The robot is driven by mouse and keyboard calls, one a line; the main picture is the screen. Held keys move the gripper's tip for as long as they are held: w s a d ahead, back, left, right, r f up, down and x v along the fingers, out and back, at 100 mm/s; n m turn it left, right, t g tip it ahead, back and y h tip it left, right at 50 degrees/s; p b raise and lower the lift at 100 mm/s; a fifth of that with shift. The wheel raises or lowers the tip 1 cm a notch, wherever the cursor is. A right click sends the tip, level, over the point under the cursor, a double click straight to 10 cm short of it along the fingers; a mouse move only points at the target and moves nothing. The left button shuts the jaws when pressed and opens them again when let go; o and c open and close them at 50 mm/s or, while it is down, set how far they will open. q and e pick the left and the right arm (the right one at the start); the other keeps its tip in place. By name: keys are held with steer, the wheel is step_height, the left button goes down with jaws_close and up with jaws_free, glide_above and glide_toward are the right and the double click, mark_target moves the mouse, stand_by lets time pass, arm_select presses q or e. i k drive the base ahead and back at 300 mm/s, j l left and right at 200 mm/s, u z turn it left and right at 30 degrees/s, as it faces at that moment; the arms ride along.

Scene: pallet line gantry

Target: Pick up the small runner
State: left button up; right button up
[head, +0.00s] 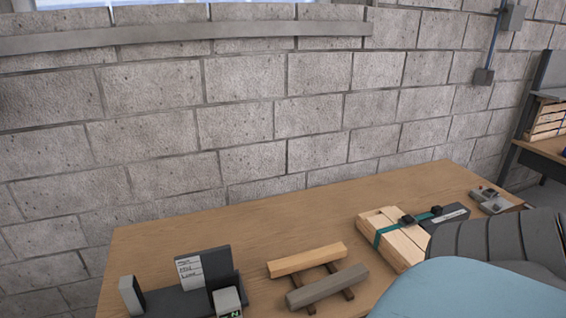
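Two short bars lie side by side on the wooden table in the head view. One is a light wooden bar (307,260); the other is a grey bar (327,286), nearer to me. Both rest across two thin dark brown strips (347,293). I cannot tell for sure which of these pieces is the small runner. Neither of my grippers shows in the head view, so I cannot see whether they are open or shut.
The table (240,235) stands by a block wall (240,120). A dark holder with a label card (190,273) stands left of the bars. Right are a strapped wooden bundle (400,245) and a small grey device (490,200). The table's lower right is hidden.

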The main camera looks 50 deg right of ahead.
mark_target(295, 300)
steer(key=z, duration=2.05)
